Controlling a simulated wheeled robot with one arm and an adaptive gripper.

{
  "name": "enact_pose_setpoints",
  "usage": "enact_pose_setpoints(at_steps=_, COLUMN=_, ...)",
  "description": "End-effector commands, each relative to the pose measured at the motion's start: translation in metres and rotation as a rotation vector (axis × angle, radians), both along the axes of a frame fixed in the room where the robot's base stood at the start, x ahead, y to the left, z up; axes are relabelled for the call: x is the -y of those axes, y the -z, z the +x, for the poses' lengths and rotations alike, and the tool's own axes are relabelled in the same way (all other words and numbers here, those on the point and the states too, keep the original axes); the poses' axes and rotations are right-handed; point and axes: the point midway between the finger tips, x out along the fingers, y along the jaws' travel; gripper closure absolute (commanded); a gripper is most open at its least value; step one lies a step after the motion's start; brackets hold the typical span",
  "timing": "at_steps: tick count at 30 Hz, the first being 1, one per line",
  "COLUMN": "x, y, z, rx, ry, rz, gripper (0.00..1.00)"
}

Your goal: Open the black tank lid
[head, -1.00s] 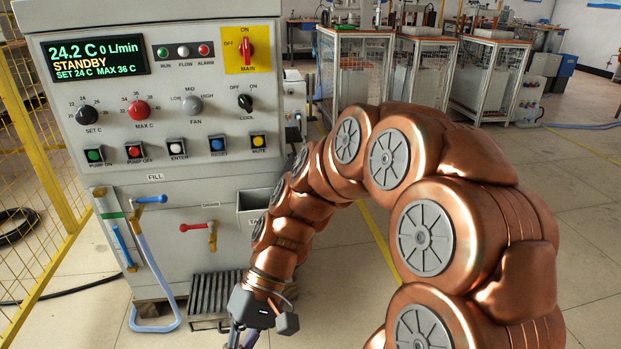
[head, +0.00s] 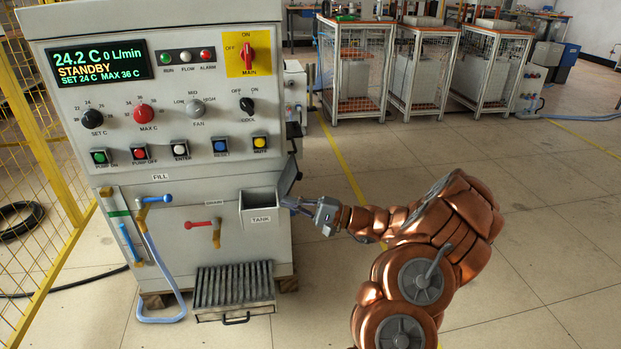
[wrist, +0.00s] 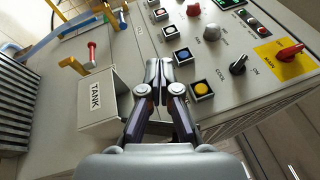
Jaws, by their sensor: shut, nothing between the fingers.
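The tank (head: 258,217) is a grey box labelled TANK on the cabinet's lower right front; it also shows in the wrist view (wrist: 97,105). A dark plate that looks like its lid (head: 287,178) stands tilted up at the tank's right side. My gripper (head: 285,202) is beside the tank's right edge, just below this plate; I cannot tell whether they touch. In the wrist view my gripper (wrist: 158,66) has its fingers together with nothing between them, right of the tank. The lid is not clear in that view.
The cabinet's control panel (head: 190,147) with knobs and buttons is above the tank. A red-handled valve (head: 203,225), a blue hose (head: 165,265) and a slatted grate (head: 232,285) are left and below. A yellow mesh fence (head: 40,190) stands left.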

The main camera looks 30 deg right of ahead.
Motion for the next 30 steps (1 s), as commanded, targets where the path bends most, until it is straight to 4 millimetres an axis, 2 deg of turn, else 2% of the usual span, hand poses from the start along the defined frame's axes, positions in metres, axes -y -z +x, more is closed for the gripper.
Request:
enact_pose_setpoints(at_steps=1, x=0.032, y=0.008, z=0.001, rx=0.004, ry=0.083, rz=0.021, gripper=1.00)
enact_pose_setpoints(at_steps=6, x=0.116, y=0.039, z=-0.005, rx=0.020, ry=0.312, rz=0.056, gripper=1.00)
enact_pose_setpoints(at_steps=9, x=0.151, y=0.053, z=-0.013, rx=0.026, ry=0.406, rz=0.059, gripper=1.00)
enact_pose_setpoints(at_steps=12, x=0.172, y=0.063, z=-0.019, rx=0.028, ry=0.465, rz=0.059, gripper=1.00)
enact_pose_setpoints(at_steps=15, x=0.181, y=0.067, z=-0.021, rx=0.028, ry=0.490, rz=0.060, gripper=1.00)
enact_pose_setpoints(at_steps=19, x=0.179, y=0.066, z=-0.012, rx=0.030, ry=0.493, rz=0.060, gripper=1.00)
enact_pose_setpoints(at_steps=30, x=0.158, y=0.050, z=0.045, rx=0.029, ry=0.490, rz=0.059, gripper=1.00)
